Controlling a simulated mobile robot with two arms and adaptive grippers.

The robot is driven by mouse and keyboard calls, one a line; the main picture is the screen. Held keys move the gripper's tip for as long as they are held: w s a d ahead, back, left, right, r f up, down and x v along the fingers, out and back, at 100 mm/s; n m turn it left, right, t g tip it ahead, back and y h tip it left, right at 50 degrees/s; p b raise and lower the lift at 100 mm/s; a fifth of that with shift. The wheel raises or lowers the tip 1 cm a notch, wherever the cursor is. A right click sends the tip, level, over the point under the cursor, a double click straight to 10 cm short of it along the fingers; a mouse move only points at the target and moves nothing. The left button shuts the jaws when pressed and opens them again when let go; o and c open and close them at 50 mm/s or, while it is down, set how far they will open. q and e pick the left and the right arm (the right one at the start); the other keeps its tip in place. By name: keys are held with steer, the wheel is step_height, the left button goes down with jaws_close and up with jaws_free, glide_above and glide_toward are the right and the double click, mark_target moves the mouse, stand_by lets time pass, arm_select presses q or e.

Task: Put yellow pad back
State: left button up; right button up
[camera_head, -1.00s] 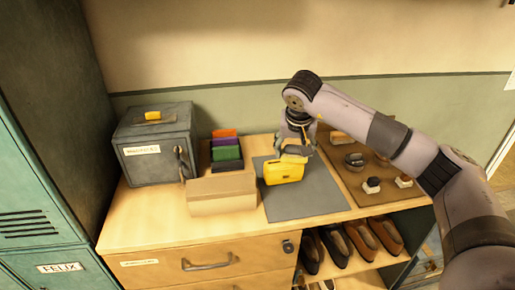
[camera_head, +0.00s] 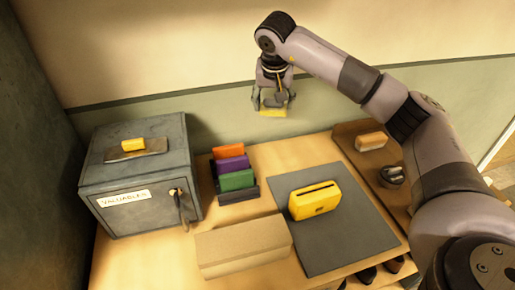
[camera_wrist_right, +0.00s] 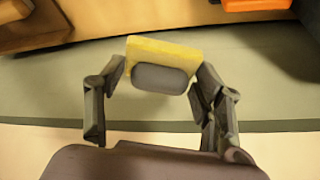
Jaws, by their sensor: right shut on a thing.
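My right gripper (camera_head: 272,98) is shut on a thin yellow pad (camera_head: 273,112) and holds it in the air, above and behind the counter's back part. In the right wrist view the yellow pad (camera_wrist_right: 180,50) sits between the two fingers of my right gripper (camera_wrist_right: 158,72), with a grey rounded part in front of it. A yellow case (camera_head: 315,203) with a dark slot in its top stands on the grey mat (camera_head: 350,245). A rack (camera_head: 240,196) holds orange (camera_head: 227,152), purple (camera_head: 232,163) and green (camera_head: 237,181) upright pads. My left gripper is not in view.
A grey valuables box (camera_head: 140,180) with keys in its door stands at the left, a yellow block (camera_head: 133,145) on its top. A cardboard-coloured box (camera_head: 243,246) lies before the rack. A brown tray (camera_head: 376,165) with a brush is at the right.

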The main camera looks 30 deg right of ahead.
step_height(320, 180, down, 7)
steer(key=s+p, duration=0.1)
steer(key=p, duration=0.2)
glide_above(272, 160)
steer(key=s, duration=0.1)
steer(key=f, duration=0.5)
steer(key=a+f, duration=0.1)
steer(key=f, duration=0.1)
steer(key=shift+f, duration=0.3)
steer(key=shift+d+f, duration=0.1)
steer(key=shift+f, duration=0.25)
step_height(272, 160, down, 4)
steer(key=shift+r+p, duration=0.25)
steer(key=shift+p, duration=0.35)
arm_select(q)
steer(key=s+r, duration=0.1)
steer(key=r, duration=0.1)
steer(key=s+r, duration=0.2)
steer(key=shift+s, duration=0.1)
arm_select(e)
steer(key=shift+f, duration=0.15)
steer(key=o, duration=0.6)
steer(key=shift+f, duration=0.1)
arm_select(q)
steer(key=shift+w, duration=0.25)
arm_select(e)
steer(key=o, duration=0.4)
